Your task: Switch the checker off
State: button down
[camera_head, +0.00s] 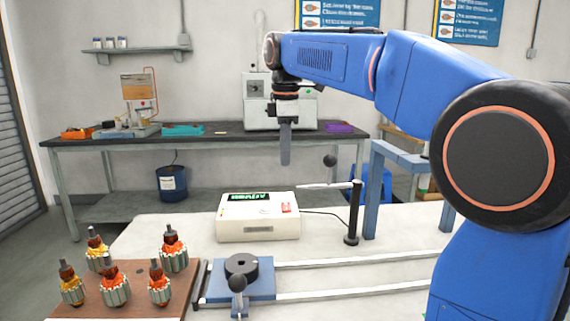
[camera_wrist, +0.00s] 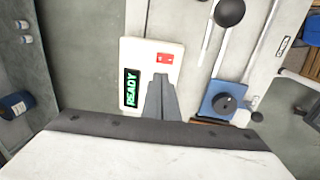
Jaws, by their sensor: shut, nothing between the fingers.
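The checker (camera_head: 258,226) is a cream box on the white table, with a lit green display (camera_head: 249,197) and a red switch (camera_head: 286,208) on its top. In the wrist view the checker (camera_wrist: 138,55) shows its display (camera_wrist: 131,90) reading READY and its red switch (camera_wrist: 165,58). My gripper (camera_head: 285,160) points down, shut and empty, in the air above the checker. In the wrist view my gripper's fingers (camera_wrist: 160,80) overlap the checker's lower right part, with the tips just short of the switch. How the switch is tilted is too small to tell.
A black post (camera_head: 353,215) with a white arm stands right of the checker. A blue fixture (camera_head: 257,287) with a black disc and knob sits in front. Several wound armatures stand on a brown board (camera_head: 192,291) at front left. A workbench (camera_head: 215,140) runs behind.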

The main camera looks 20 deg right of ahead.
aim_at(285, 204)
jog(key=f, duration=0.4)
jog(key=w+f, duration=0.1)
jog(key=f, duration=0.7)
jog(key=shift+w+d+f, duration=0.1)
jog(key=shift+w+d, duration=0.05)
jog(key=shift+w, duration=0.1)
jog(key=shift+w+f, duration=0.1)
jog(key=shift+f, duration=0.15)
jog(key=shift+s, duration=0.85)
jog(key=shift+r, duration=0.1)
notch_tip(285, 204, up, 17)
jog(key=s, duration=0.2)
jog(key=shift+a+r, duration=0.15)
jog(key=shift+a, duration=0.2)
